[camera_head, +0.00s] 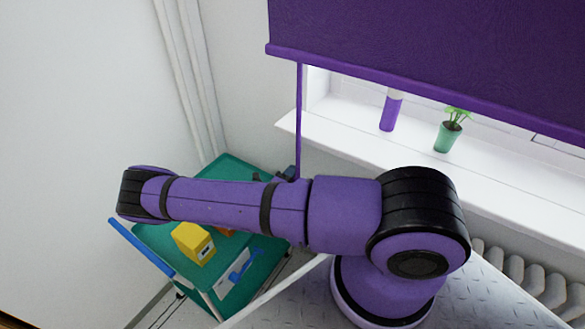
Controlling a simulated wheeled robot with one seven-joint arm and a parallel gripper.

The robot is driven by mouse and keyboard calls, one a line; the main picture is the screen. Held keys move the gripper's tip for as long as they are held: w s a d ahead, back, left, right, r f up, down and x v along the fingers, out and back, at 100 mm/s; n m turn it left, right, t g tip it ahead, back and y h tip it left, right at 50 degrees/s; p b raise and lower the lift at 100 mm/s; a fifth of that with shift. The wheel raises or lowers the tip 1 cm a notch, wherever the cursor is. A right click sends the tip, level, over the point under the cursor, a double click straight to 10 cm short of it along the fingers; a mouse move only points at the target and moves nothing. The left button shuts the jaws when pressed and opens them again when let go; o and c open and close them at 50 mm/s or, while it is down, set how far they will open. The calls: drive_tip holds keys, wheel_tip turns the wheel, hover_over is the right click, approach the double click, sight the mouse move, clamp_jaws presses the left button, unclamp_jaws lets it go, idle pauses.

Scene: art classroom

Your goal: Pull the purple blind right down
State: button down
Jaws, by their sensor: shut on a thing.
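The purple blind (430,50) hangs over the upper part of the window, its bottom edge sloping from upper left to lower right in the picture. Below it, part of the window and the sill show uncovered. A thin purple pull rod or cord (298,115) hangs straight down from the blind's left end and passes behind my arm. Small dark tips of my gripper (287,175) show just above my arm, at the low end of the visible rod, shut on it. The rest of the gripper and the rod's lower end are hidden behind my arm.
A white sill (355,142) holds a purple-and-white cylinder (391,110) and a green potted plant (448,136). A radiator (530,278) is below. A green trolley (165,245) with a blue handle and a yellow object (193,243) stands under my arm. White pipes run up the left wall.

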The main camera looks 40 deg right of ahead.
wheel_tip(320, 180, down, 7)
idle(0.3)
drive_tip(key=c, duration=1.1)
unclamp_jaws()
drive_tip(key=v, duration=0.7)
drive_tip(key=shift+a, duration=0.25)
drive_tip(key=shift+f, duration=0.1)
